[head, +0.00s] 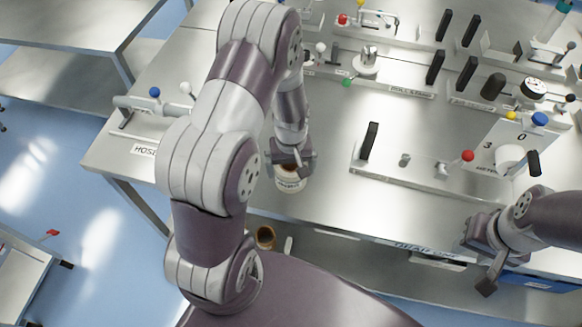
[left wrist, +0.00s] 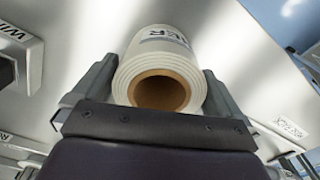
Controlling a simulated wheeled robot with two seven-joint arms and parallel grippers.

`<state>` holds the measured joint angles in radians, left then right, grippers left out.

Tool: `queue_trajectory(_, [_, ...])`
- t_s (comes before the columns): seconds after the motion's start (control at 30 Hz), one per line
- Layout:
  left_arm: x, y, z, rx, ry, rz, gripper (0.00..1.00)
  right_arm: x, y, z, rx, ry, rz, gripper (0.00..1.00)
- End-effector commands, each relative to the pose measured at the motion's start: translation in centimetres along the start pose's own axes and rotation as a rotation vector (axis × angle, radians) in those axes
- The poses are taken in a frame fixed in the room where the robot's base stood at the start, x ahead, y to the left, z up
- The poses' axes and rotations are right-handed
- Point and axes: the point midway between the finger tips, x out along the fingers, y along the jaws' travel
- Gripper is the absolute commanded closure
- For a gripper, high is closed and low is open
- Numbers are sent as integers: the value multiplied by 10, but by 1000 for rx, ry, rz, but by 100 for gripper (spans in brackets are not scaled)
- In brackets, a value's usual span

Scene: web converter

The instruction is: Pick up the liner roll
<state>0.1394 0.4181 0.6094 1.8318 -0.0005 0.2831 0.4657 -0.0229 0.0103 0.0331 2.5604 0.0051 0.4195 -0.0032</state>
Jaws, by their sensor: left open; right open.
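The liner roll (head: 290,182) is a white roll with a brown core. It stands near the front edge of the steel table, partly hidden by my left gripper. In the left wrist view the roll (left wrist: 160,72) shows its core end towards the camera, with dark lettering on its side. My left gripper (head: 291,160) is open, its two fingers (left wrist: 160,85) on either side of the roll. I cannot tell whether they touch it. My right gripper (head: 482,262) is open and empty, past the table's front edge at the right.
A metal rail with a red-knobbed lever (head: 467,156) lies right of the roll. Fixtures with black uprights (head: 435,67) stand farther back. A blue-knobbed fitting (head: 154,92) is at the table's left. A brown-cored roll (head: 265,237) is below the table edge. Bare tabletop surrounds the roll.

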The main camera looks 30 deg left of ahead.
Motion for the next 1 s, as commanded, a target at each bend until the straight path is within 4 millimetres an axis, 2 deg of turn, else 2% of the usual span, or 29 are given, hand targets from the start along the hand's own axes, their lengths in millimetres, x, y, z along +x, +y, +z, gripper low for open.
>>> queue_trajectory(0.23, [6,0,0,0,1,0,0,0,0,0,0,0,0,57])
queue_trajectory(0.27, [6,0,0,0,1,0,3,0,0,0,0,0,0,57])
queue_trajectory(0.4, [6,0,0,0,1,0,49,0,0,0,0,0,0,57])
queue_trajectory(0.43, [6,0,0,0,1,0,54,0,0,0,0,0,0,57])
queue_trajectory(0.77, [0,1,-1,0,4,2,54,2,0,0,0,0,0,57])
queue_trajectory(0.87, [-10,1,-1,0,5,2,54,5,0,0,0,0,0,57])
queue_trajectory(1.0, [-35,1,-1,1,6,3,54,12,0,1,0,0,0,57])
